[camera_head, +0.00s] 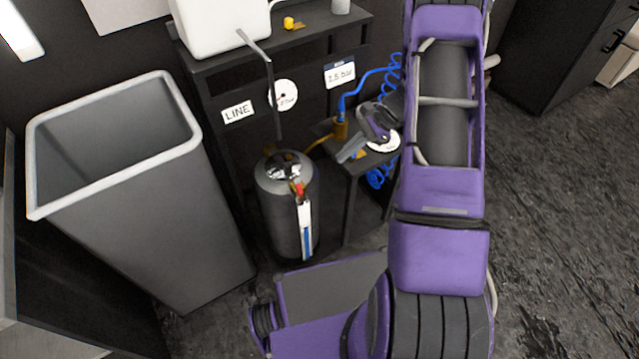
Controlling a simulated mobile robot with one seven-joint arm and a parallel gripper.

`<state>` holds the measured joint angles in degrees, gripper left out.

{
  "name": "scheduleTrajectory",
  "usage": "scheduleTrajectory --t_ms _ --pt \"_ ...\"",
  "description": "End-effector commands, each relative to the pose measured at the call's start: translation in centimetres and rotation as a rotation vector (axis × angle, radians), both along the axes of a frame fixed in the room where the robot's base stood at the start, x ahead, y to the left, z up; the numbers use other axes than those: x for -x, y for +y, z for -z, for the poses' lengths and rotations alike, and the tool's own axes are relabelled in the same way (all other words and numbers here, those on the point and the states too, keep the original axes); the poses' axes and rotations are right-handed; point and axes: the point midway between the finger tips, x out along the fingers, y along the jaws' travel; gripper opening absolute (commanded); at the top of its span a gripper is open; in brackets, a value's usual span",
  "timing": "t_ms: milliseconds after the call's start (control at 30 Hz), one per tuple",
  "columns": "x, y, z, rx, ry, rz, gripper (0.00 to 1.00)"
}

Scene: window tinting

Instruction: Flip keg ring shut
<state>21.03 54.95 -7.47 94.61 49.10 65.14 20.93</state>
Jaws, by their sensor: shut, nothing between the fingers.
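The dark grey keg (272,212) stands upright on the floor in front of the black shelf unit. Its top carries shiny metal fittings (283,171) and a small red part (298,188). A white and blue strip runs down its front. The ring itself is too small to tell apart from these fittings, so I cannot say whether it is open or shut. My gripper (346,156) is to the right of the keg top, over the small black side table, apart from the keg. Its grey fingers are shut and hold nothing.
A large open grey bin (215,230) stands left of the keg. A white jug (222,25) is on the shelf (335,22). A blue coiled hose (376,178) and brass fitting (340,128) are by the side table (352,200). The floor at right is clear.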

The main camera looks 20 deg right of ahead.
Motion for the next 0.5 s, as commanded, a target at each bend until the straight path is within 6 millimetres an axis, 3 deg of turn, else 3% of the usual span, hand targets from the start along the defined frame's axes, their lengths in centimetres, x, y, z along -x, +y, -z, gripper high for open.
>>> scheduleTrajectory --t_ms 100,200,500 --pt "2.2 -2.2 2.3 -0.026 0.055 0.062 0.00" --pt "3.0 -3.0 3.1 -0.037 0.075 0.085 0.00" --pt "3.3 -3.3 3.4 -0.039 0.081 0.093 0.00"
